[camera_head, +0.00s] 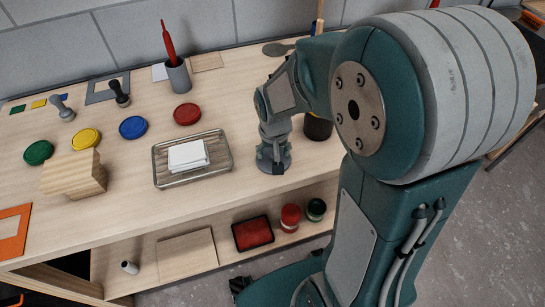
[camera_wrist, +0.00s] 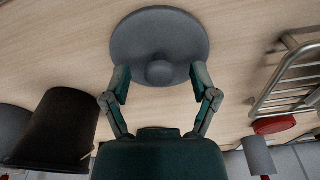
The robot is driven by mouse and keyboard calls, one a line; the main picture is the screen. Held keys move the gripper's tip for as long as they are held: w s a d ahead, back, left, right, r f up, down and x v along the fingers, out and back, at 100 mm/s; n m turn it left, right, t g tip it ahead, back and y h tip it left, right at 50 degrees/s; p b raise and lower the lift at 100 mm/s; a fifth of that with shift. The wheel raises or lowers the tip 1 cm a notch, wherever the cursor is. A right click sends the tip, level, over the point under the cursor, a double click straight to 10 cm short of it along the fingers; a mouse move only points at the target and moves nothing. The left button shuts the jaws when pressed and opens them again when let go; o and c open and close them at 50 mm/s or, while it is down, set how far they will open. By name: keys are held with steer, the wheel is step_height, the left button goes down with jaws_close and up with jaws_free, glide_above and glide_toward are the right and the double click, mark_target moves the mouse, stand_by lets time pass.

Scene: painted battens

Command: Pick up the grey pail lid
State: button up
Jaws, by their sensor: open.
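The grey pail lid (camera_wrist: 160,35) is a round disc with a raised knob (camera_wrist: 160,72) at its middle, lying on the pale wooden bench in the wrist view. My gripper (camera_wrist: 160,79) is open, with one finger on each side of the knob and a gap to it on both sides. The fingertips overlap the lid's near part in the picture; I cannot tell whether they touch it. In the head view my gripper (camera_head: 273,160) points down at the bench, right of the wire tray. I cannot make out the lid clearly there.
A dark pail (camera_wrist: 62,130) stands left of my gripper in the wrist view. The wire tray (camera_head: 160,172) with white cloths is left of my gripper in the head view. Red (camera_head: 187,114), blue (camera_head: 133,127), yellow (camera_head: 86,139) and green (camera_head: 39,152) lids lie farther left.

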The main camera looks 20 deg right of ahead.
steer(key=shift+d+f, duration=0.2)
steer(key=shift+a, duration=0.35)
jaws_close()
steer(key=shift+d, duration=0.15)
